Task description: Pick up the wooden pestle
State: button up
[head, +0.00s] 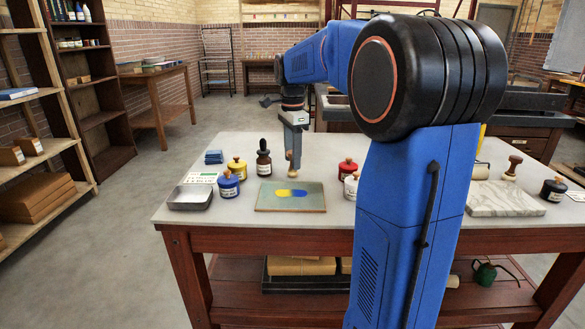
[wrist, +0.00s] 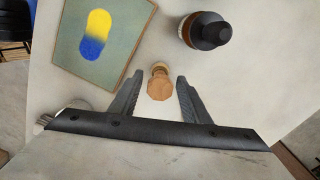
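The wooden pestle (wrist: 161,84) is a light-brown, faceted piece between my fingers in the wrist view. In the head view its rounded wooden part (head: 293,174) shows just below my fingers, behind the painted board. My gripper (wrist: 160,80) points down at it with one finger on each side. A narrow gap of pale tabletop shows between each finger and the wood, so it is open. My gripper also shows in the head view (head: 292,157). How deep the fingers reach along the pestle is hard to tell.
The board (head: 290,206) with a yellow-blue patch lies close by. A dark dropper bottle (wrist: 206,31) stands near the pestle. Paint jars, yellow (head: 237,167), blue (head: 228,185) and red (head: 347,168), and a metal tray (head: 191,204) surround this spot. A marble slab (head: 505,199) lies right.

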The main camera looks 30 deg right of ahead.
jog(key=c, duration=0.8)
jog(key=shift+r, duration=0.1)
